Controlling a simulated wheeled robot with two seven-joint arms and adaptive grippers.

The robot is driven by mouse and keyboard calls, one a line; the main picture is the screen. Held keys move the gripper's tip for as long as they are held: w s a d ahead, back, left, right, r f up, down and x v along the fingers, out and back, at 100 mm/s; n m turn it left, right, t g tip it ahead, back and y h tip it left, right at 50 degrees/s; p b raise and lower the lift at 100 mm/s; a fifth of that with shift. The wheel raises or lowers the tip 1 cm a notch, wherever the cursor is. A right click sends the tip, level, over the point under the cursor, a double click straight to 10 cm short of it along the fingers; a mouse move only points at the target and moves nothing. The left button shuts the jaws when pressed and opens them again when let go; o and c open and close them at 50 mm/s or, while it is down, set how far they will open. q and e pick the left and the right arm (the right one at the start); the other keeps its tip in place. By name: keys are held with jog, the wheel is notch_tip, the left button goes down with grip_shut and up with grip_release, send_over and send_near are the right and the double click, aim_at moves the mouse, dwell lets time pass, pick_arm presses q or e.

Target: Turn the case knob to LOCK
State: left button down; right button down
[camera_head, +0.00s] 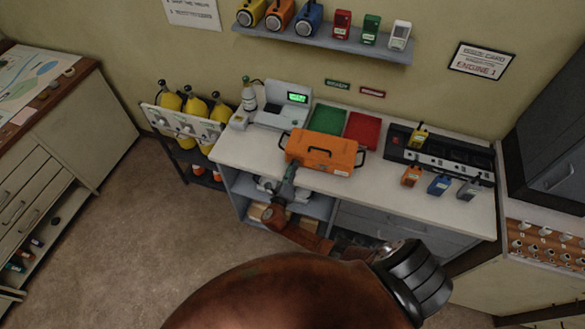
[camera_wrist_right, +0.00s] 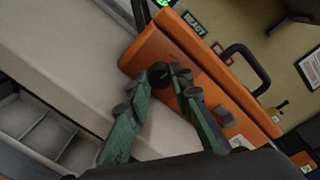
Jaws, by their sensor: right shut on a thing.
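The orange case (camera_head: 330,149) lies on the white counter, with dark handles on it. In the right wrist view its orange face (camera_wrist_right: 213,88) is close in front of me, tilted in the picture. A dark round knob (camera_wrist_right: 159,77) on the case sits between the fingertips of my right gripper (camera_wrist_right: 169,78), which is shut on it. In the head view my right gripper (camera_head: 289,172) reaches up to the front left of the case, hiding the knob. I cannot read the knob's setting or any LOCK mark. My left gripper is not in view.
Green (camera_head: 328,118) and red (camera_head: 363,130) mats lie behind the case. A charger rack (camera_head: 440,152) with several radios stands to the right, and a console with a lit screen (camera_head: 297,98) behind left. The counter's front edge (camera_head: 400,212) is clear.

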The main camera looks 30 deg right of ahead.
jog(key=c, duration=1.7)
grip_release()
